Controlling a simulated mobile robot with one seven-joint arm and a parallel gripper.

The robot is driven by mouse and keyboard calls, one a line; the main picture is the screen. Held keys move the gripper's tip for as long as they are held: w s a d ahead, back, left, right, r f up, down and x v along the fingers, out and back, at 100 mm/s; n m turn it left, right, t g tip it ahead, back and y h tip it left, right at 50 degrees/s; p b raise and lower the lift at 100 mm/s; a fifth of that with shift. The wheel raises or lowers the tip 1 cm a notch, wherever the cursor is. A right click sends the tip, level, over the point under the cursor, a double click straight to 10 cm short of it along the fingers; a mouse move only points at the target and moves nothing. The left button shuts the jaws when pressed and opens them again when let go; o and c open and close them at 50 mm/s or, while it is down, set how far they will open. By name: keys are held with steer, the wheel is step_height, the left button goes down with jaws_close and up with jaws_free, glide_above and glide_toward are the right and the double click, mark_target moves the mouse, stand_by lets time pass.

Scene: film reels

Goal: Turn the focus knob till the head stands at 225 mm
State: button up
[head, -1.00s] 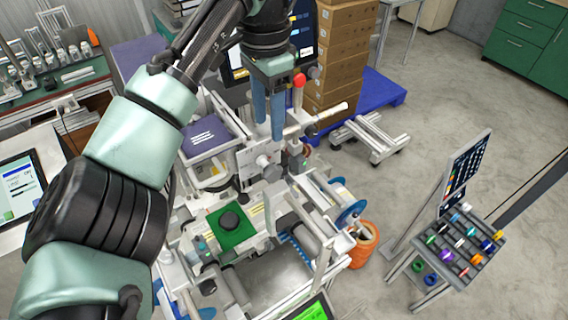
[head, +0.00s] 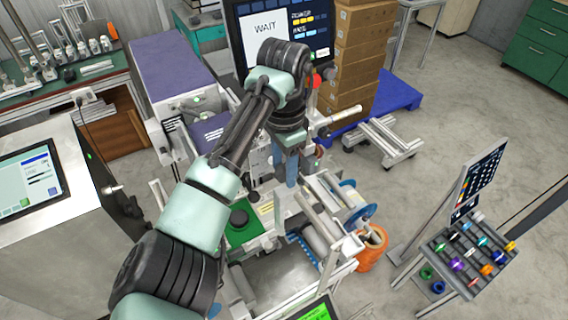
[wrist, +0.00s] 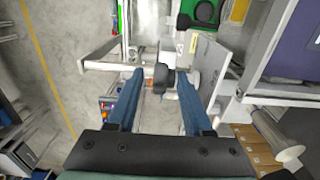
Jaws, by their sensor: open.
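My gripper (head: 291,172) has two blue fingers and points down at the machine. In the wrist view my gripper (wrist: 160,76) is open, its fingers apart on both sides of a dark round knob (wrist: 160,77), which looks like the focus knob. A pale disc (wrist: 191,78) sits just right of it, partly behind the right finger. I cannot tell whether either finger touches the knob. In the head view my gripper and arm hide the knob. No scale reading for the head can be made out.
A monitor (head: 283,32) reading "WAIT" stands behind the arm. A green pad with a black round piece (head: 239,218) lies left of the gripper. A rack of coloured reels (head: 470,254) is farther right, across clear floor.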

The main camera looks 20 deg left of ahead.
steer(key=shift+w+f, duration=0.1)
jaws_close()
steer(key=shift+f, duration=0.1)
steer(key=shift+s+f+t+h, duration=0.1)
steer(key=shift+s+t+h, duration=0.15)
steer(key=shift+t+h, duration=0.45)
steer(key=t+h+b, duration=0.2)
steer(key=shift+s+a+f+t, duration=0.1)
steer(key=shift+a+f+t, duration=0.1)
steer(key=shift+t, duration=0.1)
steer(key=shift+a+t+h+b, duration=0.1)
steer(key=shift+t+h+b, duration=0.5)
steer(key=shift+t+b, duration=0.25)
steer(key=shift+r+t+h+b, duration=0.1)
steer(key=shift+t+h+b, duration=0.45)
steer(key=shift+b, duration=0.1)
steer(key=shift+a+r, duration=0.1)
